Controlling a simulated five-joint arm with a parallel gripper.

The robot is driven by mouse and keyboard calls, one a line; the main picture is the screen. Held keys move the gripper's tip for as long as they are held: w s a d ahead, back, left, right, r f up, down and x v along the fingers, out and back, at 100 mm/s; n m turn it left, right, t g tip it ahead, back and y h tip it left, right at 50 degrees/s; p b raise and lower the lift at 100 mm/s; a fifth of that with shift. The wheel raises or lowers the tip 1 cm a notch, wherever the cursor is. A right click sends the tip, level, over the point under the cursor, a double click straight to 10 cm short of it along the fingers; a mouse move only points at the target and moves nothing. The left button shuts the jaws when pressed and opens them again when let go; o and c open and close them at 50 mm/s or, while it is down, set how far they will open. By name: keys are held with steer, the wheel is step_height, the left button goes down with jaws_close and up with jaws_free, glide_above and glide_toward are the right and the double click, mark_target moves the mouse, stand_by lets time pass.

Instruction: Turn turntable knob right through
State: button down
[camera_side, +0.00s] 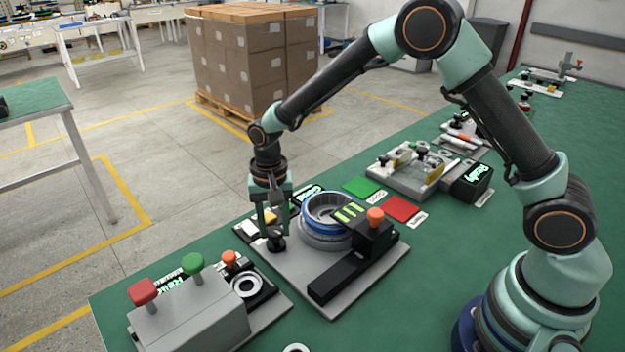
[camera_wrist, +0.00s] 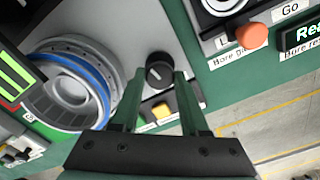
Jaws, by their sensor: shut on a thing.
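A round black knob (camera_side: 276,243) stands on the left corner of the grey base plate (camera_side: 290,275). In the wrist view the knob (camera_wrist: 159,70) shows a pale pointer line on its top. My gripper (camera_side: 272,230) points straight down over it. In the wrist view my gripper (camera_wrist: 160,76) has one green finger on each side of the knob and is shut on it. The turntable (camera_side: 328,212) carries a grey ring part with a blue band, beside the knob; it also shows in the wrist view (camera_wrist: 75,85).
A yellow button (camera_wrist: 161,110) sits close to the knob. A black block with an orange knob (camera_side: 375,216) stands right of the turntable. A grey box with red and green knobs (camera_side: 190,310) stands at front left. Green and red pads (camera_side: 401,208) lie behind.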

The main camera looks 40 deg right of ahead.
mark_target(275, 230)
steer(key=shift+r+m, duration=0.1)
steer(key=shift+m, duration=2.1)
steer(key=shift+c, duration=2.1)
jaws_free()
step_height(275, 230, up, 12)
